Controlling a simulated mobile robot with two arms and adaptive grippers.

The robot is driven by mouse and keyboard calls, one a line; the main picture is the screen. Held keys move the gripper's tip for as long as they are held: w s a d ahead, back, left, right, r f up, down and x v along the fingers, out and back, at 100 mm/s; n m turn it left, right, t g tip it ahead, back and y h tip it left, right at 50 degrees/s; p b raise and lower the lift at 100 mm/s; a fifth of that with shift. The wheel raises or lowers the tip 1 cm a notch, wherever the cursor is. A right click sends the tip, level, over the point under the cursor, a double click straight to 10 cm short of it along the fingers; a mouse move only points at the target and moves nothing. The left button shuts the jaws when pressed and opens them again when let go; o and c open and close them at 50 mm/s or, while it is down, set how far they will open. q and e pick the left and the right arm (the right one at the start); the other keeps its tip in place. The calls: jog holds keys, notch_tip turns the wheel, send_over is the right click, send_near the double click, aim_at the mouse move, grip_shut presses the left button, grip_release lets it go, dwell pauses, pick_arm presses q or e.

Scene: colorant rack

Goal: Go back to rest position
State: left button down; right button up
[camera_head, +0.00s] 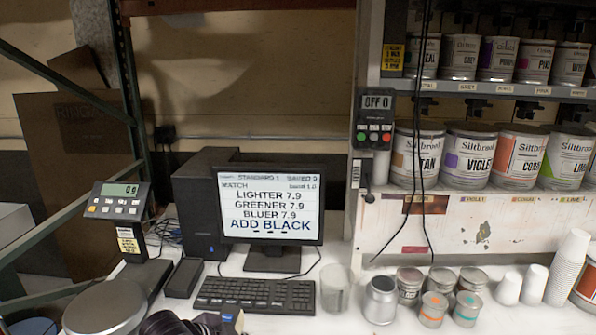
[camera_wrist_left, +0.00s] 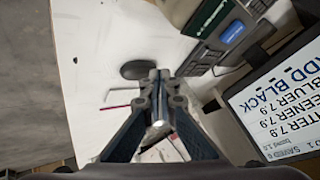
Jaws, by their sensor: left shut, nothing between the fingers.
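My left gripper (camera_wrist_left: 160,78) shows in the left wrist view. Its two blue-grey fingers are closed together with nothing between them, above a white tabletop (camera_wrist_left: 90,45). A dark rounded object (camera_wrist_left: 138,69) lies on the tabletop just beyond the fingertips. The monitor (camera_wrist_left: 285,100) stands to the right of the fingers, apart from them. My right gripper shows in neither view.
In the head view, the monitor (camera_head: 268,211) reads "ADD BLACK" behind a keyboard (camera_head: 255,294). A scale (camera_head: 105,308) stands left. A metal can (camera_head: 380,300), small tins (camera_head: 433,310) and paper cups (camera_head: 567,268) stand right. Paint cans (camera_head: 470,155) fill the shelves.

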pick_arm(q)
jog(key=s+d+f+n+g, duration=0.1)
jog(key=s+d+f+n, duration=0.15)
jog(key=s, duration=0.45)
jog(key=s+d+f+n, duration=0.1)
jog(key=s+f, duration=0.2)
jog(key=s, duration=0.3)
jog(key=s+a+f+n+g+y, duration=0.15)
jog(key=s+a+n, duration=0.3)
jog(key=s, duration=0.45)
jog(key=s+a+f+n+g+y, duration=0.1)
jog(key=s+a+n+y, duration=0.25)
jog(key=s+a, duration=0.45)
jog(key=s+d+f+g+b, duration=0.15)
jog(key=f+b, duration=0.25)
jog(key=f, duration=1.3)
jog(key=s+f+b, duration=0.3)
jog(key=f+b, duration=0.1)
jog(key=f, duration=1.3)
jog(key=s+a+f+b, duration=0.1)
jog(key=s+f+b, duration=0.2)
jog(key=s+f, duration=0.5)
jog(key=s+a+f+b, duration=0.2)
jog(key=s+f, duration=0.6)
jog(key=f, duration=0.6)
jog(key=shift+s+f+g+b, duration=0.3)
jog(key=shift+f+g+b, duration=0.05)
jog(key=shift+g+b, duration=0.1)
